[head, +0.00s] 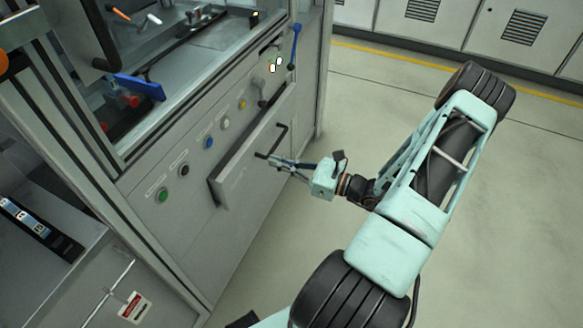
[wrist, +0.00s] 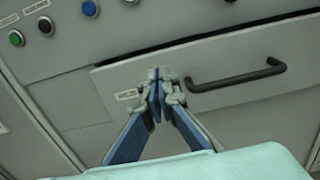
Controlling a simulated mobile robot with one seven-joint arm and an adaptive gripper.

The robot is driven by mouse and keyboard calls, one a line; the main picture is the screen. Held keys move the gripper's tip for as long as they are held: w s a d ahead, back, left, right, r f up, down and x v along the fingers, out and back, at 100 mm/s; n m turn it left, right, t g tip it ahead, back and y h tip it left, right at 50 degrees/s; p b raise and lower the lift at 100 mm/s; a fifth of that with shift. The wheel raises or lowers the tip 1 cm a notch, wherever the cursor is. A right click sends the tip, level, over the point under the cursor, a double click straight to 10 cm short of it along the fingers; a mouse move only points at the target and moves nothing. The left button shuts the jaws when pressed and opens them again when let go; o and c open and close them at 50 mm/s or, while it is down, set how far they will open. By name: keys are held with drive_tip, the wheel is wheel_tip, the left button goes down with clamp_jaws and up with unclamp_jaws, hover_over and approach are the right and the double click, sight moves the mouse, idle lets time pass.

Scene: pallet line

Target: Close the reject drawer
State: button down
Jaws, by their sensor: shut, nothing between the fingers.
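The reject drawer (head: 240,165) is a light grey front panel on the machine's side, standing out a little from the cabinet, with a dark gap along its top edge. The drawer also shows in the wrist view (wrist: 225,98). It has a black bar handle (wrist: 236,78). My gripper (head: 271,160) is shut and empty, its fingertips in front of the drawer front. In the wrist view my gripper (wrist: 157,78) is left of the handle, near a small label. I cannot tell whether the tips touch the panel.
Coloured buttons, including a green one (head: 163,195) and a blue one (head: 208,143), line the panel above the drawer. A blue-handled lever (head: 295,45) is at the upper right. Open floor (head: 380,115) lies right of the machine. Grey cabinets (head: 480,30) stand at the back.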

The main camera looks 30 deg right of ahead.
sight(247, 151)
drive_tip(key=b+x, duration=0.1)
drive_tip(key=x, duration=0.5)
drive_tip(key=shift+w+a, duration=0.2)
drive_tip(key=x, duration=0.5)
drive_tip(key=shift+r, duration=0.1)
